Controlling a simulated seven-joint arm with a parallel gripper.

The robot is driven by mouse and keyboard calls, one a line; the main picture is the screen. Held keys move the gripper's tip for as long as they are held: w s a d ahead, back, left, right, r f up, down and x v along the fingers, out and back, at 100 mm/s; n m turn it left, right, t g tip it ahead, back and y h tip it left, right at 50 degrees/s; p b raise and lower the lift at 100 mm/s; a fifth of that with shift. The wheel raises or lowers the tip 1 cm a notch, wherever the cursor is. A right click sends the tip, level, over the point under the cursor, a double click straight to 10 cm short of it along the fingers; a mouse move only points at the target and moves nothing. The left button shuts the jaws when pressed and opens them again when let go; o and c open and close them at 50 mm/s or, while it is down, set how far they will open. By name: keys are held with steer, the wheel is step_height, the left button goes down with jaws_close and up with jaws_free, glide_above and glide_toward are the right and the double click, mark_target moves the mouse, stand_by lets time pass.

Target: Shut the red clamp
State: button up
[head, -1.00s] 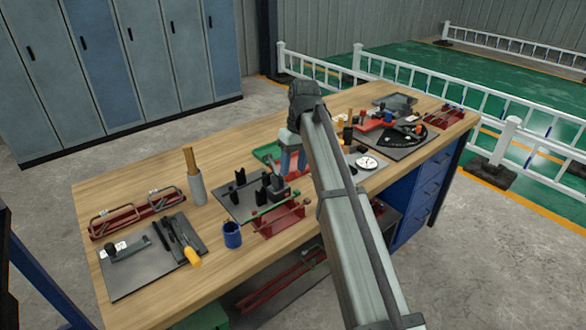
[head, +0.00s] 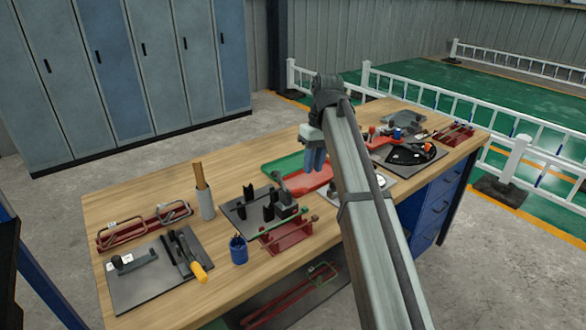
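My gripper (head: 315,160) hangs over the middle of the wooden bench, pointing down, with its fingers close together. It looks empty, but the gap between the fingertips is too small to judge. A red part (head: 380,139) stands among small tools at the right of the bench, beyond my arm. It may be the red clamp, but it is too small to tell whether it is open or shut. To the left, a dark plate (head: 237,211) bears black uprights and a dark clamp-like fixture (head: 284,203).
A green tray (head: 281,166) touches the red one. A black curved tool (head: 410,155) lies right. Bare wood shows at the back left.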

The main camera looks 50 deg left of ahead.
steer(key=d, duration=0.2)
steer(key=d+f, duration=0.1)
steer(key=d, duration=0.1)
steer(key=s+d+f, duration=0.1)
steer(key=d, duration=0.1)
jaws_close()
steer(key=s+f+m+y, duration=0.1)
steer(key=s+m+y, duration=0.3)
steer(key=m+y, duration=0.15)
steer(key=w+a+r+m+t+y, duration=0.2)
steer(key=a+r+m+y, duration=0.25)
steer(key=m, duration=0.65)
steer(key=x, duration=1.4)
steer(key=shift+r, duration=0.15)
